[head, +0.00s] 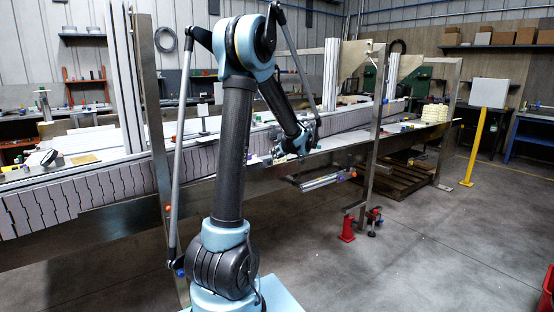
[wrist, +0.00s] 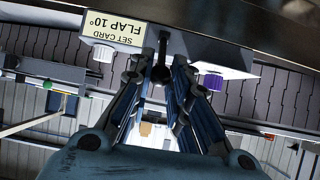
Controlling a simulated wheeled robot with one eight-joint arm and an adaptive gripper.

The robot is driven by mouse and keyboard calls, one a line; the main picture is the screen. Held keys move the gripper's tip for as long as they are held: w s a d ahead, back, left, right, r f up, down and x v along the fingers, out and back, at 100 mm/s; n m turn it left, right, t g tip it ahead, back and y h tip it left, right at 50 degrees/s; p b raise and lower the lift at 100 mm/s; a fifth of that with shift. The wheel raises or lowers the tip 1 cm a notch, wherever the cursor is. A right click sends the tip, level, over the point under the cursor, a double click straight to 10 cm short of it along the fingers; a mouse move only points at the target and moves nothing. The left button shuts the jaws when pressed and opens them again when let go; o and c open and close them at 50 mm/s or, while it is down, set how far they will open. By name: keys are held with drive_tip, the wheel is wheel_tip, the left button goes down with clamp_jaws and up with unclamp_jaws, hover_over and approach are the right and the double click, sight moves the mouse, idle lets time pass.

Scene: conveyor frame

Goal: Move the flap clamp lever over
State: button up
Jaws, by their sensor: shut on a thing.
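In the wrist view, which looks upside down, a dark lever (wrist: 163,44) hangs from a grey block between a card and a purple knob. My gripper (wrist: 160,74) has its two fingers closed around the rounded end of this lever. The yellowish card (wrist: 116,31) reads "SET CARD FLAP 10°". In the head view, my gripper is at the conveyor's front side, below my wrist, and too small and covered to make out. The lever cannot be told apart there.
The conveyor (head: 90,190) runs across the head view behind my arm. Steel posts (head: 372,130) and a red foot (head: 347,229) stand to the right. The front floor is clear.

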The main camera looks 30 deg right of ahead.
drive_tip(key=shift+w+r, duration=0.1)
drive_tip(key=shift+r, duration=0.05)
drive_tip(key=shift+w+r, duration=0.4)
drive_tip(key=shift+w, duration=0.3)
drive_tip(key=o, duration=0.9)
drive_tip(key=shift+c, duration=0.2)
drive_tip(key=shift+s, duration=0.1)
drive_tip(key=a+v, duration=0.1)
drive_tip(key=v, duration=1)
drive_tip(key=shift+s+d+r, duration=0.25)
drive_tip(key=shift+s+d, duration=0.05)
drive_tip(key=shift+d, duration=0.15)
